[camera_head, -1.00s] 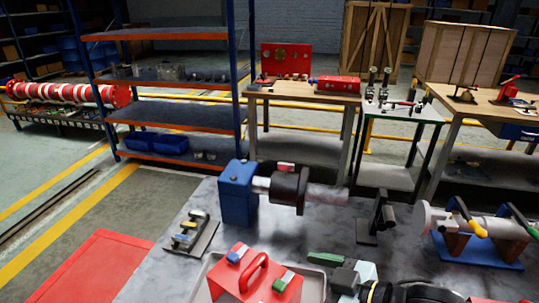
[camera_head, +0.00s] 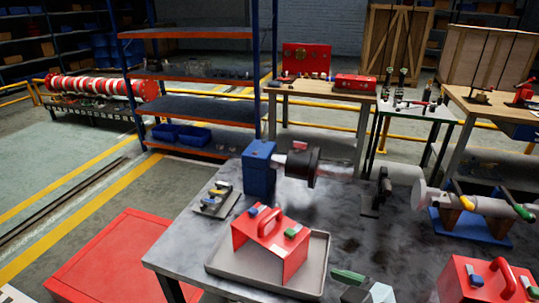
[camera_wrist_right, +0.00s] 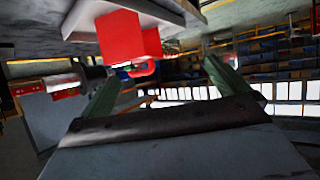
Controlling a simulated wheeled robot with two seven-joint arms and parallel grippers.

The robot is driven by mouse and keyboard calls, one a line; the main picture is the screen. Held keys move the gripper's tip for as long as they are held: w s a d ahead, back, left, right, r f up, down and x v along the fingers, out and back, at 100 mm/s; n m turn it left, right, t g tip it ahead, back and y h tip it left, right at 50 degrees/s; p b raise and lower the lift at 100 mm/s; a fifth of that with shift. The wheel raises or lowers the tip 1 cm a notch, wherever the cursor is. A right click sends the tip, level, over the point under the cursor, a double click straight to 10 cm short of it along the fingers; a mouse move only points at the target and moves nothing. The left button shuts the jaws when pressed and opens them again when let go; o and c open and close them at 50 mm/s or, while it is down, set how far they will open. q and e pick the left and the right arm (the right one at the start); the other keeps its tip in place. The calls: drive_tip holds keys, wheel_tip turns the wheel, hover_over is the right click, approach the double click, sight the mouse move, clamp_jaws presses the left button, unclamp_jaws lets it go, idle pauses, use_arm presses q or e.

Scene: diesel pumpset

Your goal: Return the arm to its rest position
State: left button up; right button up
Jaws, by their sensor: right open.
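My right gripper (camera_wrist_right: 162,78) shows in the right wrist view with its two green fingers spread apart and nothing between them. In the head view, one green finger (camera_head: 347,275) of it and part of its pale body show at the bottom edge, right of the grey tray (camera_head: 222,273). A red box with a handle (camera_head: 272,243) sits in that tray, and the gripper is apart from it. The red box also shows in the right wrist view (camera_wrist_right: 122,35), which is tilted and partly dark. My left gripper is not in view.
A second red box (camera_head: 488,281) is at the bottom right. A blue block machine with a shaft (camera_head: 259,170), a clamp stand (camera_head: 376,190) and a grey cylinder on a blue base (camera_head: 470,225) stand on the table. A red cabinet (camera_head: 115,262) is at the left.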

drive_tip(key=s+d+f+m+g+h, duration=0.5)
drive_tip(key=s+d+f+m+h, duration=0.25)
drive_tip(key=s+d+f, duration=0.6)
drive_tip(key=s+f+n+g, duration=0.1)
drive_tip(key=s+f+g, duration=0.15)
drive_tip(key=f, duration=2.25)
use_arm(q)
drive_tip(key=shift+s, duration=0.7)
use_arm(e)
drive_tip(key=s+d+f, duration=0.2)
drive_tip(key=s+f, duration=1.2)
drive_tip(key=s, duration=0.1)
drive_tip(key=shift+s+g+h, duration=0.35)
drive_tip(key=shift+f, duration=0.1)
